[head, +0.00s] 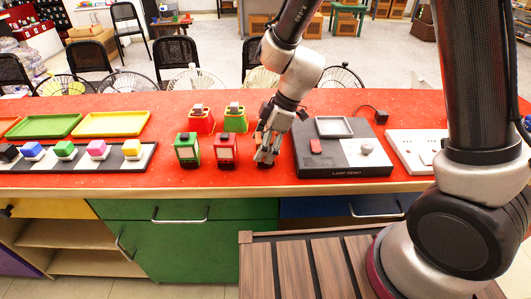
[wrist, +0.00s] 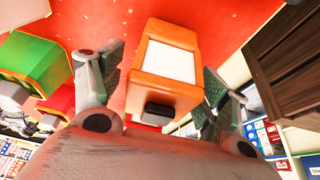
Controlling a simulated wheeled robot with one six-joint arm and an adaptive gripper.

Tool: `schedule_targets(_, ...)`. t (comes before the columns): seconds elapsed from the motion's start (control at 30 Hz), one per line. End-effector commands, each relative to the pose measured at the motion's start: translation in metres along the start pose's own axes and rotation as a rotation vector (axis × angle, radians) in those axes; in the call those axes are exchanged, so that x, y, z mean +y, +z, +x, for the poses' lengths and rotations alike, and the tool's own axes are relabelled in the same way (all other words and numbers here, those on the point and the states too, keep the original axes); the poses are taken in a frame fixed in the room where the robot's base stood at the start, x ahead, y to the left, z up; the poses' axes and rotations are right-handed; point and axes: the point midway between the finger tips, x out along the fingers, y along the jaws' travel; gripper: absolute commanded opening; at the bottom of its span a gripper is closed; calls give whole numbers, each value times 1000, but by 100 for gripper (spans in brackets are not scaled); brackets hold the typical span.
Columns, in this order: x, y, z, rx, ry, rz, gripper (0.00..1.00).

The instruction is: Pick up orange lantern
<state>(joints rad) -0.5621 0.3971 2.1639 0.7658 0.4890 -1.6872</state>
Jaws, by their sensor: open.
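The orange lantern (wrist: 165,60), a boxy body with a pale window panel and a dark knob, stands between the two fingers of my gripper (wrist: 160,78) in the wrist view. The fingers are open, one on each side of it, with a visible gap on the left; contact on the right is unclear. In the head view my gripper (head: 267,150) points down at the red counter, just right of the red lantern (head: 225,149), and hides most of the orange lantern.
A green lantern (head: 187,149) stands left of the red one. Red (head: 201,121) and green (head: 235,119) holders stand behind. A dark lamp demo board (head: 342,147) lies close right of my gripper. Trays (head: 124,123) and a row of coloured blocks are at left on the red counter (head: 165,103).

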Motion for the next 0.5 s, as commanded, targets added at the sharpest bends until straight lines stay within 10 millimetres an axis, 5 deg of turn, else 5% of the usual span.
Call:
schedule_targets(0.13,0,0,20,-1,-2,1,75)
schedule_targets(0.4,0,0,24,0,0,1,75)
schedule_targets(0.5,0,0,24,0,0,1,60)
